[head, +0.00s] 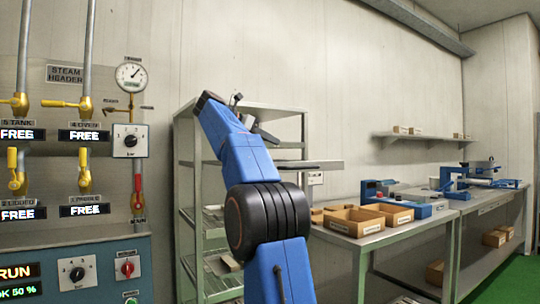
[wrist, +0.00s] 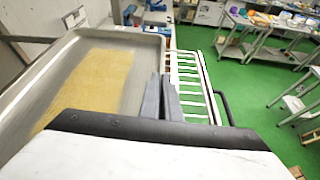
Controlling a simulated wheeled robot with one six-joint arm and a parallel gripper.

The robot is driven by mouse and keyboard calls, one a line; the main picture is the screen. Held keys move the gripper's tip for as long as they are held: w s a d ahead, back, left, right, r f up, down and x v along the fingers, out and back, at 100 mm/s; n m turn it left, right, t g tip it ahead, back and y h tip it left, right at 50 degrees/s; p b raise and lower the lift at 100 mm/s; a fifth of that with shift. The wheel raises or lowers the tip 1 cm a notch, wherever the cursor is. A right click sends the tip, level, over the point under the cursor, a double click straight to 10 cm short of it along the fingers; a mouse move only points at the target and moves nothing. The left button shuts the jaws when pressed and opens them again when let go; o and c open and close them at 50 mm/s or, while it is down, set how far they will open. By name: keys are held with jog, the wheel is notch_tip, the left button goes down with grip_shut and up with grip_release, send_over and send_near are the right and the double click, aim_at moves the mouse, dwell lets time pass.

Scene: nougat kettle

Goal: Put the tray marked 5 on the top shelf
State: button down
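A shallow metal tray (wrist: 35,98) with a yellow granular layer in it fills the left of the wrist view. Its number is not visible. My gripper (wrist: 164,98) has its two dark fingers close together at the tray's right rim and looks shut on it. In the head view, a thin grey tray edge (head: 318,164) sticks out to the right from behind my blue arm, level and near the upper part of the rack. The steel rack (head: 183,190) stands behind my arm; its top shelf (head: 285,109) looks bare where visible. My gripper is mostly hidden there.
Lower rack shelves (head: 215,216) are wire or slatted, partly behind my arm. A bench (head: 400,236) with cardboard boxes (head: 355,221) and blue devices stands close on the right. A control panel (head: 75,268) with valves is on the left. Green floor shows in the wrist view.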

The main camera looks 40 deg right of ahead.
jog(key=shift+f, duration=2.5)
jog(key=c, duration=2)
grip_release()
jog(key=shift+f, duration=0.1)
jog(key=v, duration=1.2)
